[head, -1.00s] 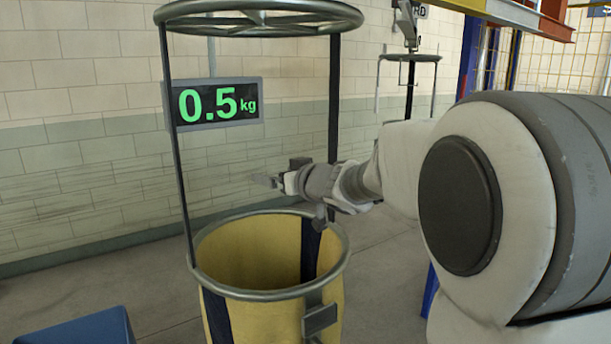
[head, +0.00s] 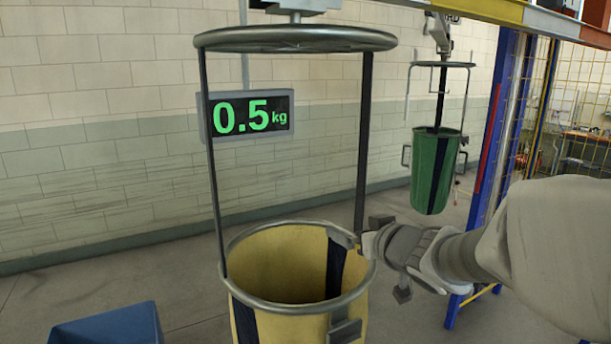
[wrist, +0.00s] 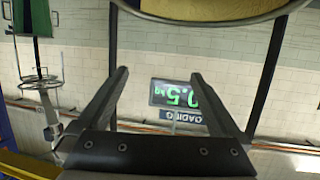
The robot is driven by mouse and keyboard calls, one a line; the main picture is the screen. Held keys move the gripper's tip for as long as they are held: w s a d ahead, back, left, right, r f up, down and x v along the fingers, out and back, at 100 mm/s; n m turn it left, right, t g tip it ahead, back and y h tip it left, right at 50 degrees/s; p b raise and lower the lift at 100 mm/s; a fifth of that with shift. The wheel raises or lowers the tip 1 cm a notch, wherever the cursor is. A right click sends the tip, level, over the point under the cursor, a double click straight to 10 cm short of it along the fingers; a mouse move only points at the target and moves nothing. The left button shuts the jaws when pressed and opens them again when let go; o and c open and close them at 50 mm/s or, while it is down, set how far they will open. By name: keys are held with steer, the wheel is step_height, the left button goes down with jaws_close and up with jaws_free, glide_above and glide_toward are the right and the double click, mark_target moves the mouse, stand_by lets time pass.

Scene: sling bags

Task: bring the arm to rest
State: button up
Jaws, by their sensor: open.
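My gripper (head: 350,240) shows in the head view at the right side of the yellow bag's ring, overlapping it in the picture; I cannot tell whether they touch. In the wrist view my gripper (wrist: 160,75) has its two dark fingers spread wide with nothing between them. My arm reaches in from the right edge of the head view. The yellow sling bag (head: 262,268) hangs open-mouthed from a metal frame, and its inside looks empty where I can see. Its edge also shows at the top of the wrist view (wrist: 210,8).
A display (head: 250,115) reads 0.5 kg behind the bag frame. A green bag (head: 436,172) hangs farther back at right, beside a blue post (head: 497,125). A blue box (head: 112,325) stands at lower left. The floor between box and wall is clear.

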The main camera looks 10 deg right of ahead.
steer(key=s+d+r+m+h+b, duration=0.1)
steer(key=s+d+m+h+b, duration=0.1)
steer(key=s+h, duration=0.3)
steer(key=s+a+f+g+y+b, duration=0.1)
steer(key=s+a+f+g, duration=0.2)
steer(key=s, duration=0.3)
steer(key=s+a+f+g+y+b, duration=0.1)
steer(key=s+a+f+g, duration=0.1)
steer(key=s+f, duration=0.3)
steer(key=s+a+f+g+y+b, duration=0.1)
steer(key=s+a+f+g, duration=0.2)
steer(key=s, duration=0.5)
steer(key=shift+s+a+f+g+b, duration=0.3)
steer(key=shift+s+a+f, duration=0.1)
steer(key=shift+f, duration=0.35)
steer(key=shift+c, duration=0.3)
